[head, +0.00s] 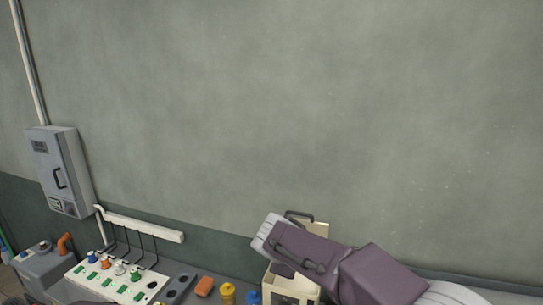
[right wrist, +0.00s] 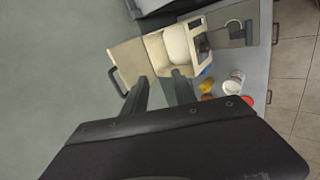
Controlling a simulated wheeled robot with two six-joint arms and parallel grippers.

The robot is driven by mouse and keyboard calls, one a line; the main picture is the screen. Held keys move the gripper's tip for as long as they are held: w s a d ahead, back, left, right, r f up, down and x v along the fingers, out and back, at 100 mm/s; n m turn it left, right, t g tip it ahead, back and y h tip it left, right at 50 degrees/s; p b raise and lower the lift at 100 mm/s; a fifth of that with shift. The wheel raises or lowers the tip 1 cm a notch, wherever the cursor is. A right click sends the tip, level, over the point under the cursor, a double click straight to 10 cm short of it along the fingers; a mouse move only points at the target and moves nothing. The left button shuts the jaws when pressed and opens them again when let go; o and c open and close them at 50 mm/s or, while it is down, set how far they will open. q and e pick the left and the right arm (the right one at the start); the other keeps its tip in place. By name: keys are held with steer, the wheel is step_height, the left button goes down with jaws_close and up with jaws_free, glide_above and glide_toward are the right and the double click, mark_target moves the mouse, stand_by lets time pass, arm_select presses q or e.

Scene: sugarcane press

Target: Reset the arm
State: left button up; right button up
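My right arm (head: 335,265) reaches in from the lower right of the head view and covers part of a cream machine (head: 292,283). In the right wrist view, my right gripper (right wrist: 160,77) has its two dark fingers apart, with nothing held between them. The cream machine (right wrist: 197,45) lies beyond the fingertips there, with a panel with a dark handle (right wrist: 127,65) on its left side. I cannot tell whether the fingers touch it. My left gripper is in neither view.
A grey electrical box (head: 62,170) hangs on the wall. The upper wall area is clear.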

steer(key=s+d+f+m+g+y, duration=0.1)
steer(key=s+d+f+m+g, duration=0.2)
steer(key=s+d+f+m, duration=0.5)
steer(key=s+d+f+m+g+y, duration=0.2)
steer(key=s+d+f+m, duration=0.3)
steer(key=s+f, duration=0.55)
arm_select(q)
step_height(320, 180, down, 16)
steer(key=b, duration=1.6)
arm_select(e)
steer(key=s+a+f+g, duration=0.1)
steer(key=s+f, duration=0.2)
steer(key=f, duration=1.3)
steer(key=shift+f+g, duration=0.2)
steer(key=shift+g, duration=0.2)
